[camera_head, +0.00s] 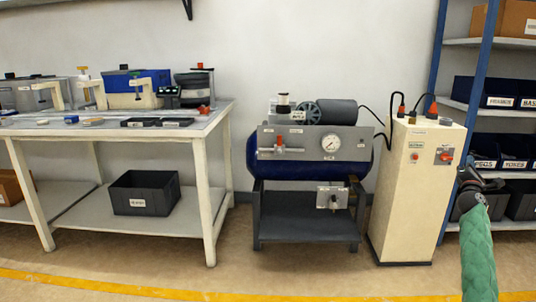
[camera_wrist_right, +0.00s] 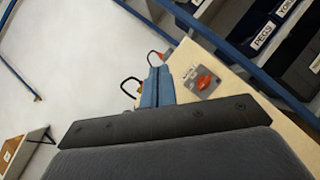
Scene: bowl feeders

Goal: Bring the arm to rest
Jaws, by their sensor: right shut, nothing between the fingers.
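My right gripper (camera_head: 466,176) is at the right of the head view, at the end of my raised arm with its green sleeve. It is in front of the right edge of the cream cabinet (camera_head: 412,190), below and right of the red switch (camera_head: 445,155). In the right wrist view my right gripper (camera_wrist_right: 158,72) shows its blue fingers together with nothing held. The cream cabinet (camera_wrist_right: 232,92) and its red switch (camera_wrist_right: 203,80) are beyond the fingers there. My left gripper is in neither view.
A compressor with a blue tank (camera_head: 255,160) stands left of the cabinet. A blue-framed shelf (camera_head: 468,60) with labelled bins is at the right. A workbench (camera_head: 205,125) with several devices stands at the left. Open floor with a yellow line (camera_head: 200,295) lies in front.

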